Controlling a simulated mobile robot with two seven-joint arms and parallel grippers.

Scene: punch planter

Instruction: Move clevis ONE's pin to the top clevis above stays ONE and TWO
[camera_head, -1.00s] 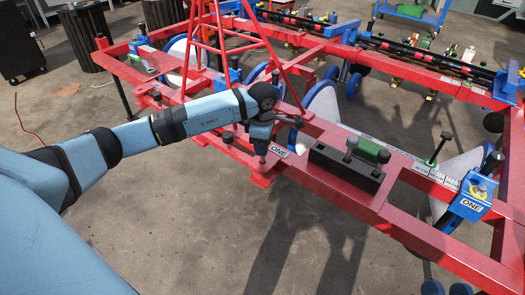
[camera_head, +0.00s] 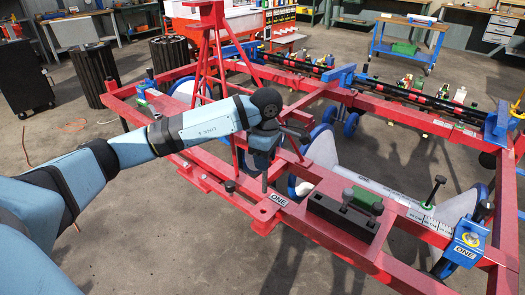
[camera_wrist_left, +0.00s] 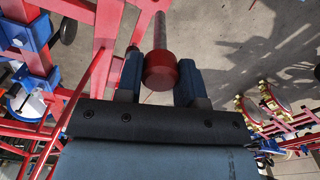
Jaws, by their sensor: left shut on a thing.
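My left gripper (camera_head: 292,134) is up over the red frame in the head view, beside the tower's lower legs. In the left wrist view my left gripper (camera_wrist_left: 160,72) is shut on a pin (camera_wrist_left: 160,68) with a round red head and a grey shaft pointing away from the wrist. The ONE plate (camera_head: 278,200) lies on the frame below the gripper; clevis ONE is not clearly visible. The red slanting stays (camera_head: 243,55) rise to the tower top (camera_head: 207,12), where the clevis detail is too small to tell. My right gripper is out of view.
A black block with a green part (camera_head: 362,197) sits on the frame right of the gripper. A blue clamp marked ONE (camera_head: 466,243) is at the far right. White discs and black bars lie beyond. Bare floor (camera_head: 170,235) is at the front.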

